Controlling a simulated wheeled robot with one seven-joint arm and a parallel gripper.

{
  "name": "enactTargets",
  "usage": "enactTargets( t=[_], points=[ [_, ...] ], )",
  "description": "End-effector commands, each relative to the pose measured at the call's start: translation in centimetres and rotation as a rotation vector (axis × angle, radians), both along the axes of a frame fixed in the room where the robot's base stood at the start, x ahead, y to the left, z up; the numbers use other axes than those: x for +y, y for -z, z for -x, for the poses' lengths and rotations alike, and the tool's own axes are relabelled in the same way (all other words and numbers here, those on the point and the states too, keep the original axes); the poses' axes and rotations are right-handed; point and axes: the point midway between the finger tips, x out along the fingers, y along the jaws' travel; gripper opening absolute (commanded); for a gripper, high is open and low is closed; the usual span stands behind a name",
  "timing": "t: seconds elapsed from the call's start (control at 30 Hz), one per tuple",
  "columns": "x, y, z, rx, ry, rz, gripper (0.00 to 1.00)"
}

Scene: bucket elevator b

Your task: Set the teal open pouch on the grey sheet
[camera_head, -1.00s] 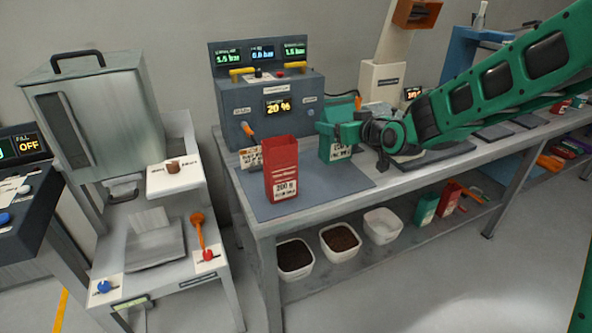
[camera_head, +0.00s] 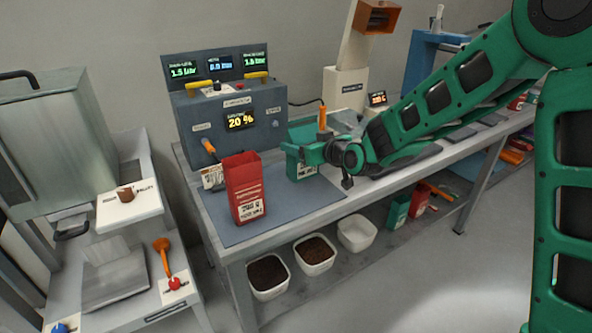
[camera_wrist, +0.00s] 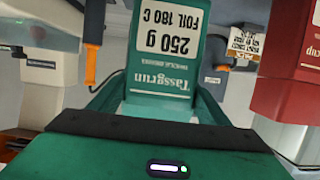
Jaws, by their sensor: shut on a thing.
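The teal open pouch (camera_head: 302,135) is in my gripper (camera_head: 306,153), upright at the back right part of the grey sheet (camera_head: 290,207). Its white label shows below the fingers. I cannot tell whether its base touches the sheet. In the wrist view the pouch (camera_wrist: 165,65) appears upside down between the fingers, with its "250 g" label and lettering readable. My gripper is shut on it. The grey sheet lies flat on the bench and is partly hidden by the pouches.
A red pouch (camera_head: 245,187) stands on the sheet's left part, apart from the teal one. A grey machine with displays (camera_head: 232,120) stands behind. White tubs (camera_head: 314,255) and more pouches (camera_head: 397,211) sit on the lower shelf. The sheet's front right is clear.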

Motion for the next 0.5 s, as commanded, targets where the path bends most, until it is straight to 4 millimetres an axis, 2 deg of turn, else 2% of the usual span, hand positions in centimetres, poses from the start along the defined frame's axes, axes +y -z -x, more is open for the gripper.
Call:
enactTargets(
  t=[0.1,0.27,0.5],
  points=[
    [0.0,1.6,0.0,0.001,0.0,-0.001,0.58],
    [0.0,2.4,0.0,0.0,0.0,-0.001,0.58],
    [0.0,5.4,0.0,0.001,0.0,-0.001,0.58]
  ],
)
